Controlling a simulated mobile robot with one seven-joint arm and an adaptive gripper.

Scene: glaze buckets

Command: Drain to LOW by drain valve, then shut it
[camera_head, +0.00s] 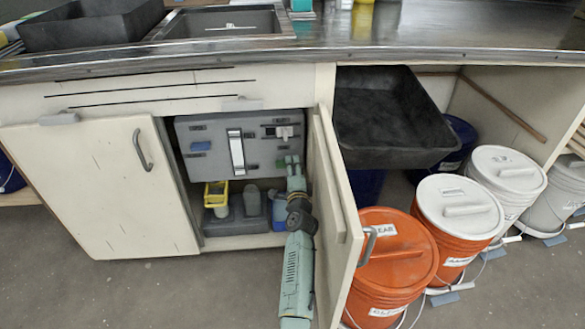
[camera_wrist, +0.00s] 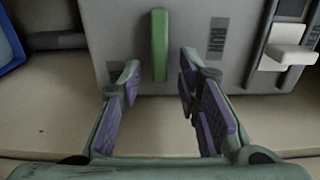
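A grey panel box (camera_head: 208,166) sits inside the open cabinet. A tall white strip (camera_head: 236,152), like a level gauge, is on its front; its level and marks are too small to read. A green handle (camera_wrist: 160,45) projects from the panel in the wrist view; whether it is the drain valve I cannot tell. My gripper (camera_wrist: 159,74) is open, its purple-padded fingers apart on either side of the handle's line, with no visible contact. In the head view my gripper (camera_head: 292,165) is at the panel's lower right and hides the handle's details. A white lever (camera_wrist: 290,54) is beside the green handle.
The open cabinet door (camera_head: 336,215) stands close to the right of my arm. A yellow caddy (camera_head: 216,194) and grey containers stand below the panel. An orange bucket (camera_head: 396,255), white-lidded buckets (camera_head: 459,207) and a black tub (camera_head: 390,115) are further right.

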